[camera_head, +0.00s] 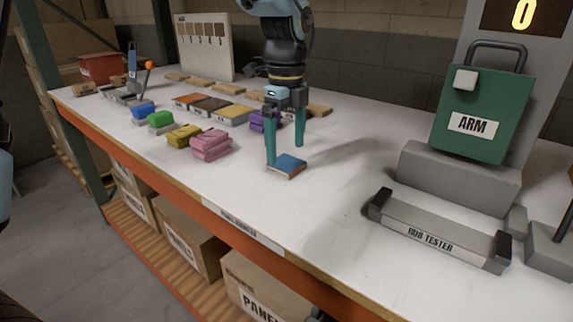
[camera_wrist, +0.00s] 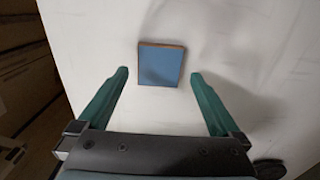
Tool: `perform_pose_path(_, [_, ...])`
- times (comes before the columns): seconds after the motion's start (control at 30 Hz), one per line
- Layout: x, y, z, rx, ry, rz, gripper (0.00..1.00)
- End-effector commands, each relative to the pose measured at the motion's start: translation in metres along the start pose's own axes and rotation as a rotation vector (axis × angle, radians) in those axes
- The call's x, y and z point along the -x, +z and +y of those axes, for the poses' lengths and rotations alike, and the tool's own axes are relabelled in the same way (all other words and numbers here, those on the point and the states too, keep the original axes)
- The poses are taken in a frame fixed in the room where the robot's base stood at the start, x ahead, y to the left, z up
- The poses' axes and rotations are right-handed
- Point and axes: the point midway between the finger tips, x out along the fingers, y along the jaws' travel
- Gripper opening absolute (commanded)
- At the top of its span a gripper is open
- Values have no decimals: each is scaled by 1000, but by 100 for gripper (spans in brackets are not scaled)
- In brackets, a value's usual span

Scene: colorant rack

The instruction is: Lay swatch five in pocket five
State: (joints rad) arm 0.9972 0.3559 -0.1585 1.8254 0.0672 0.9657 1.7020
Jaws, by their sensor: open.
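A square blue swatch with a wooden edge (camera_head: 288,166) lies flat on the white table near its front edge; no number on it is legible. It also shows in the wrist view (camera_wrist: 161,63), just ahead of the fingertips. My gripper (camera_head: 285,154) is open and empty, fingers pointing down, its left fingertip close beside the swatch. In the wrist view the gripper (camera_wrist: 160,76) has one finger either side of the swatch's near edge, with gaps. A row of flat orange, brown and yellow pieces (camera_head: 210,106) lies behind left.
Pink (camera_head: 211,144), yellow (camera_head: 184,134), green (camera_head: 160,120) and purple (camera_head: 259,121) blocks stand left of and behind my gripper. A grey tester (camera_head: 440,232) and a green ARM box (camera_head: 483,113) stand right. The table between swatch and tester is clear.

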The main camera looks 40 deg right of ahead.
Motion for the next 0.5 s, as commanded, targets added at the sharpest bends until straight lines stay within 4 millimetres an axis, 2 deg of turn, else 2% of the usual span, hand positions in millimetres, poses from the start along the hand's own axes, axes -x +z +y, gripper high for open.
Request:
perform_pose_path(0.1, [-18,-2,1,-1,4,1,100])
perform_pose_path(0.2, [-28,-1,1,0,2,1,100])
perform_pose_path(0.5, [-32,-1,1,0,-1,0,99])
